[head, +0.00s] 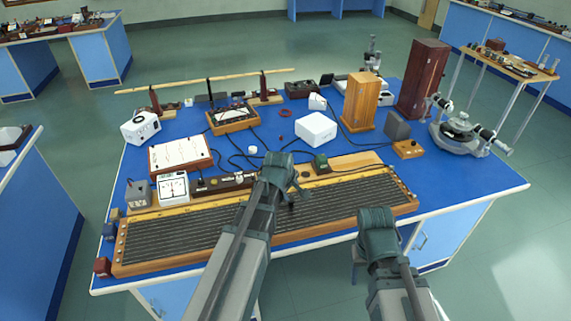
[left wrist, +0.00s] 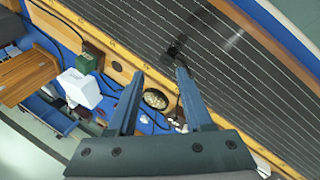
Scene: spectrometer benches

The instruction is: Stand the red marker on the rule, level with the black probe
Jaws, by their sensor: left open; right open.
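The rule appears to be the yellow strip (head: 335,179) along the back edge of the long wooden frame (head: 116,258); it also shows in the left wrist view (left wrist: 84,27). The black probe (head: 292,205) looks like the small dark piece on the frame's dark strings, also in the left wrist view (left wrist: 173,50). A small dark red block (head: 103,266), likely the red marker, sits at the frame's front left corner. My left gripper (head: 282,164) is open and empty above the rule; its fingers show in the left wrist view (left wrist: 160,72). My right gripper (head: 377,220) is empty near the front edge.
Cables cross the blue table. Bare tabletop (head: 460,182) lies at the right.

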